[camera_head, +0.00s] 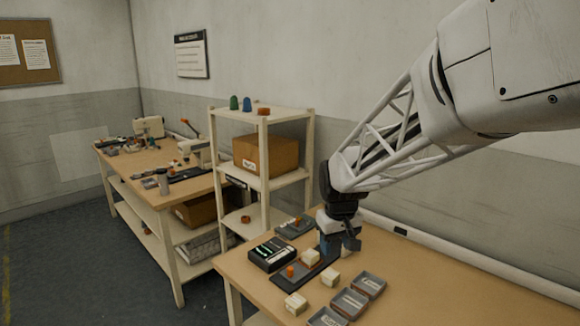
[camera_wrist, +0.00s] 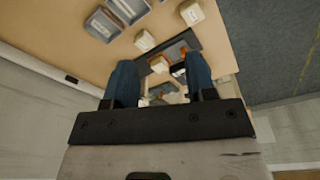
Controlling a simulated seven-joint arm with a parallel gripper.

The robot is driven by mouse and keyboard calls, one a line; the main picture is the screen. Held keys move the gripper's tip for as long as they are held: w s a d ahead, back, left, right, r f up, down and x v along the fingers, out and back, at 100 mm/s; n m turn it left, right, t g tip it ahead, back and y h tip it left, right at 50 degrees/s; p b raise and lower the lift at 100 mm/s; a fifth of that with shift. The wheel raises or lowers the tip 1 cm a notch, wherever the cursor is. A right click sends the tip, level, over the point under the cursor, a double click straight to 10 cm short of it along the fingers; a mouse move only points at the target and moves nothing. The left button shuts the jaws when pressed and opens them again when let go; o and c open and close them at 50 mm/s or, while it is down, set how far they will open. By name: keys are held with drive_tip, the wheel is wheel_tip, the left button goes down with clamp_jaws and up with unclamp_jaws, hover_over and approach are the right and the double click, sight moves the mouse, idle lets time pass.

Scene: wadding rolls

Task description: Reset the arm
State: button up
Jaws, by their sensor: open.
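My gripper (camera_head: 331,243) hangs at the end of my arm over the far part of the front table (camera_head: 430,290). In the wrist view its two blue fingers stand wide apart, and nothing is held in the gap (camera_wrist: 160,72). One cream block (camera_head: 310,257) with an orange part beside it is on a dark board (camera_head: 294,279), just left of the gripper. Two more cream blocks, one in the middle (camera_head: 330,278) and one nearer (camera_head: 296,304), lie on the table. How far the fingertips are above the table is hard to tell.
Several grey trays (camera_head: 369,284) line the table right of the blocks. A black device with a green display (camera_head: 271,254) stands left. Behind is a shelf rack (camera_head: 264,180) with a cardboard box (camera_head: 266,153). The table's right side is clear.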

drive_tip(key=s+d+r+m, duration=0.1)
drive_tip(key=s+d, duration=0.1)
drive_tip(key=s, duration=0.8)
drive_tip(key=s+d+r+m+t, duration=0.1)
drive_tip(key=s+d, duration=0.1)
drive_tip(key=s, duration=0.8)
drive_tip(key=s+d+r+m, duration=0.1)
drive_tip(key=s+d+m, duration=0.1)
drive_tip(key=s, duration=0.8)
drive_tip(key=shift+d, duration=0.6)
